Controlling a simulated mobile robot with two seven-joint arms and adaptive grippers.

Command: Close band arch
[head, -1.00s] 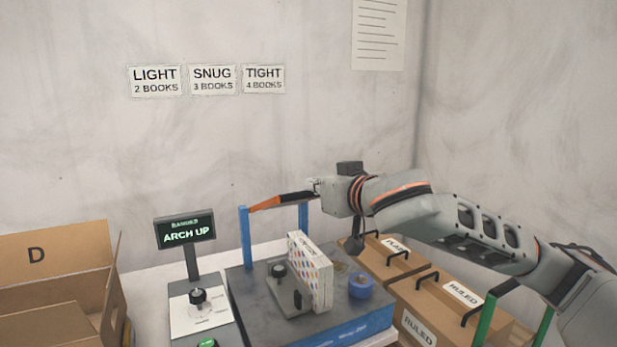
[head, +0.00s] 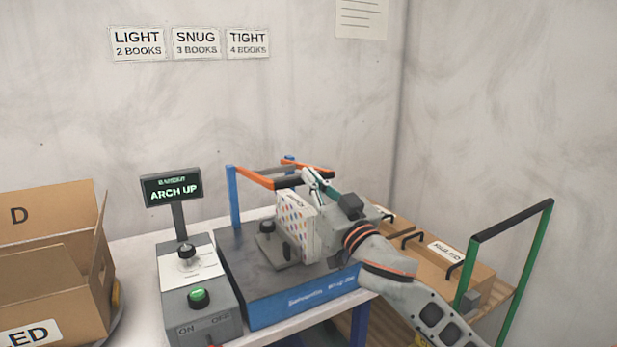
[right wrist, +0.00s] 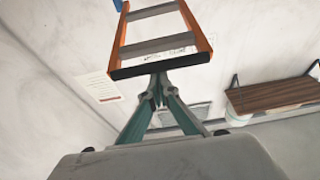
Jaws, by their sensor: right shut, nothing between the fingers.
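The band arch (head: 256,178) is an orange frame with a black front bar. It sits raised on blue posts above the blue-sided banding machine (head: 300,299), and the display (head: 172,188) reads "ARCH UP". In the right wrist view the arch (right wrist: 201,28) shows its orange sides, grey crossbars and black bar. My right gripper (head: 312,178) is shut and empty at the black bar. In the right wrist view its fingertips (right wrist: 158,80) meet close beneath that bar; I cannot tell whether they touch it. My left gripper is out of view.
A dotted white stack (head: 296,225) stands upright on the machine beside a grey bracket. A control box (head: 200,310) with a lit green button is at left. Cardboard boxes (head: 60,275) stand far left; handled boxes and a green-posted frame (head: 481,255) are at right.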

